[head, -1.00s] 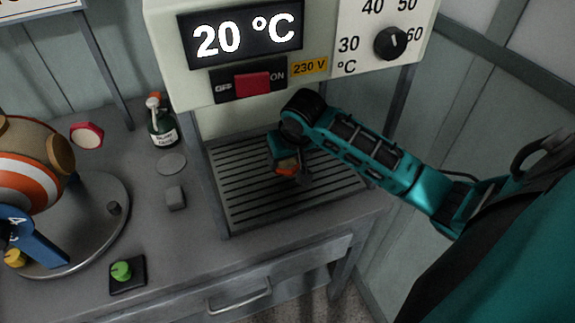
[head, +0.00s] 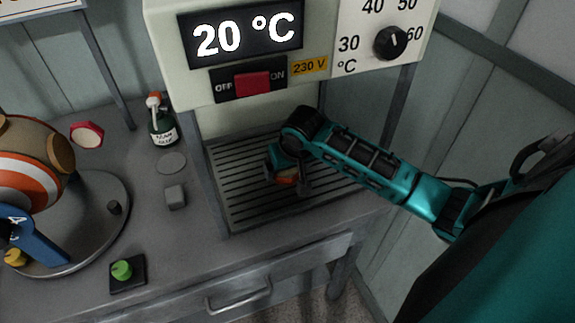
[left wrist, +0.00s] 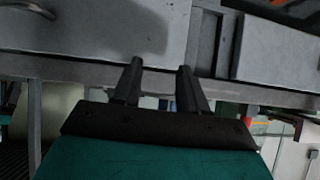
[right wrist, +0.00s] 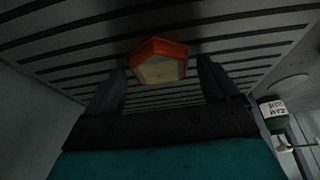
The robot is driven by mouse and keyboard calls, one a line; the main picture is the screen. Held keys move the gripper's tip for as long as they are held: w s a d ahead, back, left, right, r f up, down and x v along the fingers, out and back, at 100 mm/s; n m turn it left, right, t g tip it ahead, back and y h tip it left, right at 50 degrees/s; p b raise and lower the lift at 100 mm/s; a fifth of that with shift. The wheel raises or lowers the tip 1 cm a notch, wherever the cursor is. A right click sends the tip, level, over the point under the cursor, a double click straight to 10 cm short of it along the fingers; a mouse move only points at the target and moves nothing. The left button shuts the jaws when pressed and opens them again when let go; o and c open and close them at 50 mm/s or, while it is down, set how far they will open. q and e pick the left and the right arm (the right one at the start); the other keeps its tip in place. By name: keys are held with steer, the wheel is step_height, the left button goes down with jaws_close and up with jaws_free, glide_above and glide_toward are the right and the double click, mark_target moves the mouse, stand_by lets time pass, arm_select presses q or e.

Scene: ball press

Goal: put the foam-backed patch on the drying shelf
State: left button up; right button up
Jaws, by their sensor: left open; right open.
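The foam-backed patch is a small hexagon with an orange-red rim and a beige face (right wrist: 160,66); in the head view only part of it (head: 287,178) shows under my right gripper. It appears to lie on the dark slatted drying shelf (head: 238,196), which also shows in the right wrist view (right wrist: 60,62). My right gripper (right wrist: 163,75) is open, with a finger on each side of the patch and gaps between. My left gripper (left wrist: 160,70) is open and empty in front of grey drawer fronts; it is not visible in the head view.
The heater housing (head: 320,85) hangs low above the shelf, with posts at its corners. A green bottle (head: 161,125), a grey block (head: 175,196) and a red-rimmed hexagonal piece (head: 87,135) stand left of it. A striped ball (head: 28,170) sits on a round plate (head: 100,205).

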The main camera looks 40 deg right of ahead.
mark_target(291, 179)
steer(key=shift+s+r, duration=0.1)
steer(key=shift+r, duration=0.35)
steer(key=v, duration=0.4)
steer(key=shift+s+a+r, duration=0.1)
steer(key=shift+s+r, duration=0.15)
steer(key=shift+s, duration=0.05)
steer(key=s+a, duration=0.2)
steer(key=s, duration=0.9)
steer(key=shift+a, duration=0.3)
steer(key=shift+f, duration=0.15)
